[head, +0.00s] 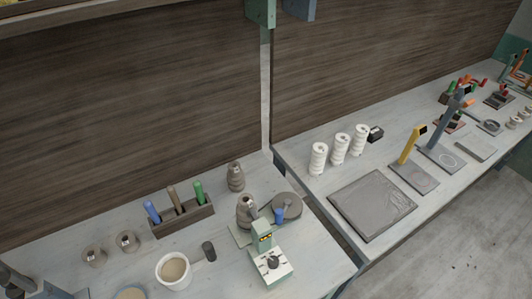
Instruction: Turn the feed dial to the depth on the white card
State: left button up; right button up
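A small machine with a pale green upright (261,236) stands near the front edge of the left bench. The dial's pointer setting is too small to read. Small white labels show on several clay pots, one on the pot (127,241) at the left. I cannot make out a separate white card or any written depth. Neither of my grippers can be made out in the head view.
A white cup (173,271) and a dark knob-like piece (209,251) are left of the machine. A grey pot (247,211) and round disc (287,206) stand behind it. A wooden rack (183,220) holds coloured handles. A gap separates the right bench (310,192).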

aim_at(273, 262)
jog(key=k+l, duration=0.1)
jog(key=i+j+u, duration=0.1)
jog(key=u, duration=2.4)
jog(key=k, duration=0.2)
jog(key=i+j+z, duration=0.2)
jog(key=i, duration=0.45)
jog(key=i+j+z, duration=0.2)
jog(key=z, duration=0.25)
jog(key=i+j+z, duration=0.1)
jog(key=j+z, duration=0.35)
jog(key=i+j+z, duration=0.1)
jog(key=j+z, duration=0.6)
jog(key=z, duration=0.15)
jog(key=i, duration=0.05)
